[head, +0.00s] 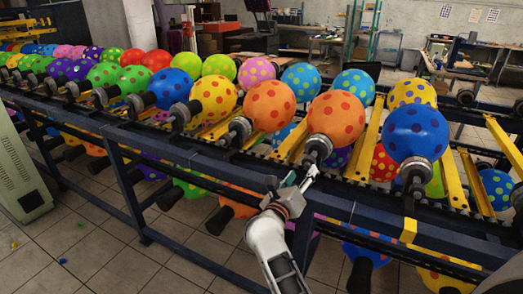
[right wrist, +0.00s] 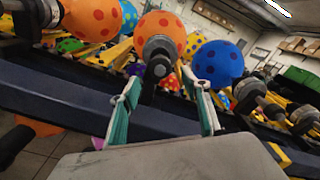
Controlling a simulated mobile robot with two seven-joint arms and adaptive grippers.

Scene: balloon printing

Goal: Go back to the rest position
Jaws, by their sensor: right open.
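My right gripper (head: 300,181) is in front of the balloon machine's dark blue rail (head: 232,166), just below the holder of an orange dotted balloon (head: 336,118). In the right wrist view its two green-and-grey fingers (right wrist: 163,100) are spread apart with nothing held between them. The orange balloon (right wrist: 160,28) and its dark round holder (right wrist: 160,56) show beyond the gap between the fingers. I cannot tell whether a finger touches the rail. My left gripper is in neither view.
A grey-green cabinet (head: 20,170) stands at left. Tiled floor (head: 105,240) is open in front.

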